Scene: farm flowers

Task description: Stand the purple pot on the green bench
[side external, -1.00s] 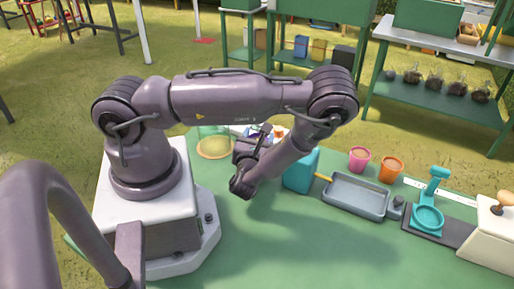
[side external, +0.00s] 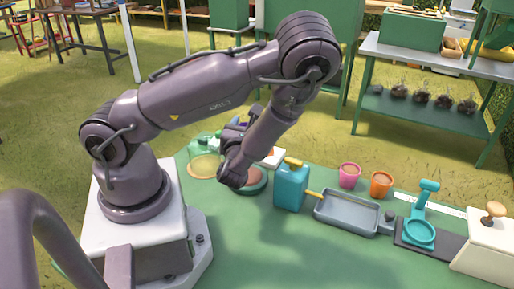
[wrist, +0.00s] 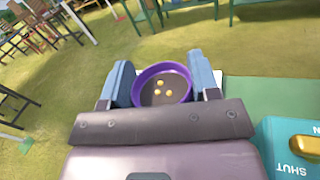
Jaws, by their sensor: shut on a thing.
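The purple pot (wrist: 162,88) is held between the two blue-grey fingers of my gripper (wrist: 161,78) in the wrist view. It has a purple rim, dark contents and a few small yellow pieces on top. The fingers are shut on its sides. In the side external view my gripper (side external: 240,122) is mostly behind my own wrist, and the pot cannot be made out there. The green bench top (side external: 275,245) spreads below and in front of my arm. In the wrist view, grass shows beyond the pot and the green top (wrist: 265,95) is to its right.
A teal can (side external: 291,187) marked SHUT stands right of my gripper. A grey tray (side external: 345,213), pink pot (side external: 349,176), orange pot (side external: 381,184) and teal stand (side external: 421,228) are further right. A round dish (side external: 254,181) lies near my wrist. The bench front is clear.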

